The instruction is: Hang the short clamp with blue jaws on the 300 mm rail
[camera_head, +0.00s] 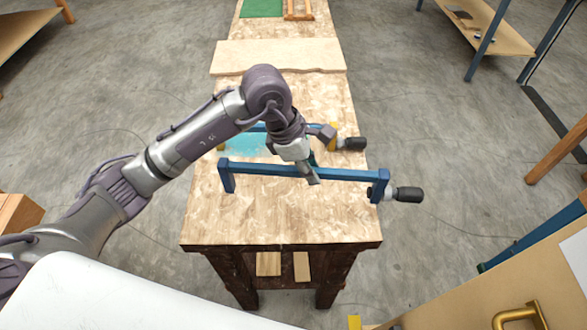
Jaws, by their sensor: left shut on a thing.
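A clamp with a blue bar, blue jaws and a dark handle (350,174) spans the front part of the workbench top. My left gripper (314,176) reaches down over the middle of its bar and is shut on it. Whether the clamp touches the bench or hangs just above it, I cannot tell. Behind it lies a second blue-barred clamp with yellow jaws (333,131) and a dark handle, partly hidden by my left arm. My right gripper is not in view. I cannot make out the 300 mm rail.
The workbench (240,222) has free room at its front edge. A pale board (280,55) lies across it farther back, with a green mat (262,8) beyond. A panel with a brass handle (520,318) stands at the lower right. Other tables stand at the upper corners.

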